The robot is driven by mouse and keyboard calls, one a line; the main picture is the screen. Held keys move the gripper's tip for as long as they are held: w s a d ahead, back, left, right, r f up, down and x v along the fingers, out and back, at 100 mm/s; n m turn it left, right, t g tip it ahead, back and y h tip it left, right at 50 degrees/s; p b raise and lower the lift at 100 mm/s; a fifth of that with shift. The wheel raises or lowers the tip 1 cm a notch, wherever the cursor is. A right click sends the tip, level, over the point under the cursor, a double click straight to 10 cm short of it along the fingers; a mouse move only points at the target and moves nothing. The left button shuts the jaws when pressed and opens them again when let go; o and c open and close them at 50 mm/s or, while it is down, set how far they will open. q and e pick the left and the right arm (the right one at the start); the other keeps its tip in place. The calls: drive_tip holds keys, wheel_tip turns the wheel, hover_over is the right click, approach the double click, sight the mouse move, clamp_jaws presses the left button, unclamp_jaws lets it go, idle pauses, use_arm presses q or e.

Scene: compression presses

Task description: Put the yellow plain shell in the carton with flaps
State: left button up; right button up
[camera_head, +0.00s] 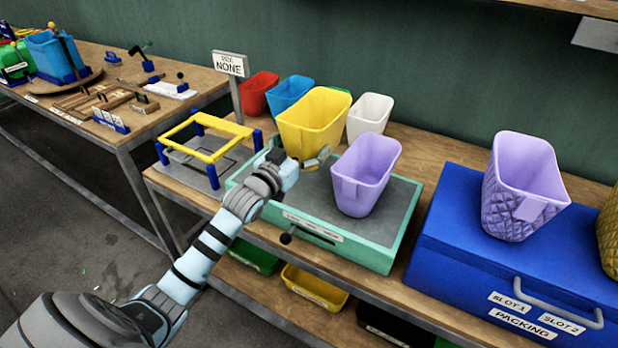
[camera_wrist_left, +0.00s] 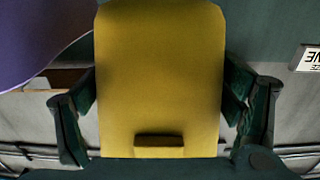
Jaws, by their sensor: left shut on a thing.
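The yellow plain shell (camera_head: 314,122) is a smooth, tapered, open-topped bin at the back of the green-framed tray (camera_head: 392,252). My left gripper (camera_head: 309,163) is shut on it low on its near side. In the left wrist view the shell (camera_wrist_left: 160,70) fills the middle, with a small tab low on its face, between the two fingers (camera_wrist_left: 160,112). I cannot tell whether its base touches the tray. A carton with flaps cannot be made out in the head view. My right gripper is not in view.
A purple plain shell (camera_head: 365,175) stands on the tray close to the right of the gripper. Red (camera_head: 258,92), blue (camera_head: 288,95) and white (camera_head: 370,114) shells stand behind. A yellow frame (camera_head: 205,155) is left; a blue packing box (camera_head: 450,240) is right.

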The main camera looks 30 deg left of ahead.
use_arm(q)
drive_tip(key=f+b, duration=0.1)
drive_tip(key=f, duration=0.5)
drive_tip(key=f+b, duration=0.1)
drive_tip(key=f, duration=0.2)
drive_tip(key=shift+w+b, duration=0.3)
drive_tip(key=shift+s, duration=0.1)
drive_tip(key=shift+f, duration=0.1)
drive_tip(key=o, duration=1.1)
drive_tip(key=shift+c, duration=0.2)
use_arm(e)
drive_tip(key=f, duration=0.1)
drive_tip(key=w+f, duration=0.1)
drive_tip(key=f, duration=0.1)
